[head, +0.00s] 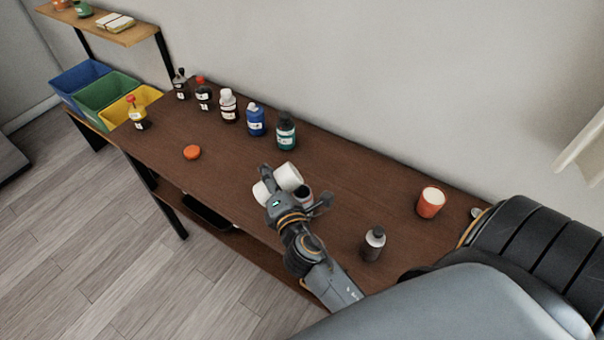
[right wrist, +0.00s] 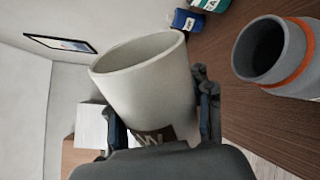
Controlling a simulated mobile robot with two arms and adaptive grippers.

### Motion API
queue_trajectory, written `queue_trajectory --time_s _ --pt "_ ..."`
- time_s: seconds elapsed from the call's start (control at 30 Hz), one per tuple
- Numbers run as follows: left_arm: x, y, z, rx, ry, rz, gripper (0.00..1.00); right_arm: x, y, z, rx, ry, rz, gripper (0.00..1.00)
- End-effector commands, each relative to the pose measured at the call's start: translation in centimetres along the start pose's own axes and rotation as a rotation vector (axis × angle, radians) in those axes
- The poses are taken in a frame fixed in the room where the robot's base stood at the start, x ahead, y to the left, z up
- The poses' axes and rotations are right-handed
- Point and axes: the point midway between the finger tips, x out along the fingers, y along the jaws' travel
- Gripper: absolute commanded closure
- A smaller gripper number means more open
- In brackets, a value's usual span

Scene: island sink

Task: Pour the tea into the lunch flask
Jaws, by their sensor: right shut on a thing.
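My right gripper (head: 293,203) is shut on a white cup (head: 288,177) above the table. In the right wrist view the cup (right wrist: 145,85) is tipped well over, its mouth facing away from the gripper; I see pale inner wall and no tea. The lunch flask (head: 303,192) stands upright just beside the gripper, partly hidden by it. In the right wrist view the flask (right wrist: 298,72) is grey with an orange band, open and dark inside, apart from the cup. An orange round lid (head: 192,152) lies on the table. My left gripper is not in view.
Several bottles, including a green one (head: 286,131) and a blue one (head: 256,119), line the back of the brown table (head: 345,195). A dark bottle (head: 374,243) and an orange-and-white candle-like cup (head: 431,202) stand right. Coloured bins (head: 103,92) are at the far left.

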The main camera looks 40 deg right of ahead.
Motion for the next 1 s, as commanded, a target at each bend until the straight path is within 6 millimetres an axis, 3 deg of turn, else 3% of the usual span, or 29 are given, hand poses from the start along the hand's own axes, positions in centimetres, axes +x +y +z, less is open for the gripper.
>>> queue_trajectory --time_s 1.0 --pt "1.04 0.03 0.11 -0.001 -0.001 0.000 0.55 0.02 -0.62 -0.32 0.162 0.017 0.000 0.98"
